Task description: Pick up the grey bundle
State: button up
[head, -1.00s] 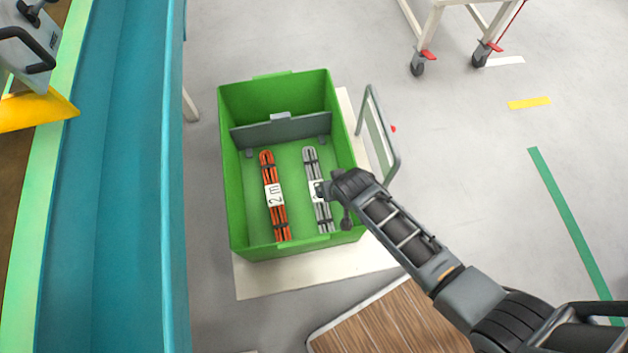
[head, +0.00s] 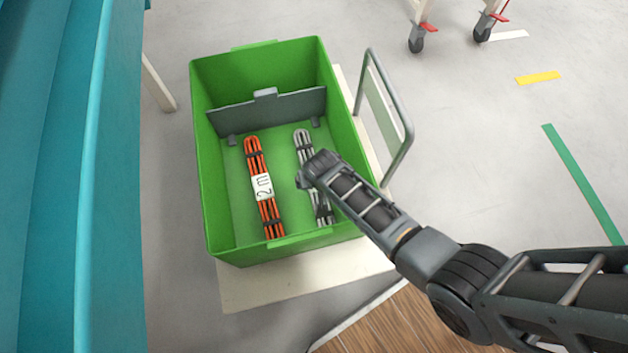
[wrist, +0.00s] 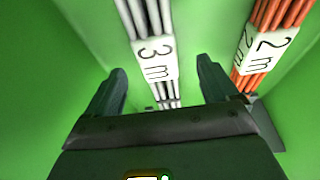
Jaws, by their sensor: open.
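The grey bundle (head: 303,145) lies lengthwise on the floor of the green crate (head: 200,130), right of its middle. My arm hides its middle part in the head view. In the wrist view the grey bundle (wrist: 147,20) carries a white label reading "3 m". My gripper (wrist: 160,92) is open, with a finger on each side of the bundle's line in that view. The bundle shows between and beyond the fingertips. I cannot tell the exact height of the fingers above it. In the head view my wrist hides the fingers.
An orange bundle (head: 264,210) labelled "2 m" lies left of the grey one. A grey divider (head: 270,108) crosses the crate's far part. The crate walls enclose the bundles. A grey-framed panel (head: 385,115) stands to the crate's right. A teal surface (head: 50,200) fills the left.

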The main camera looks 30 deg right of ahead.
jog(key=b+x, duration=0.2)
jog(key=x, duration=0.1)
jog(key=b+x, duration=0.1)
jog(key=x, duration=0.1)
jog(key=shift+w+d, duration=0.3)
jog(key=shift+r, duration=0.1)
jog(key=c, duration=1.5)
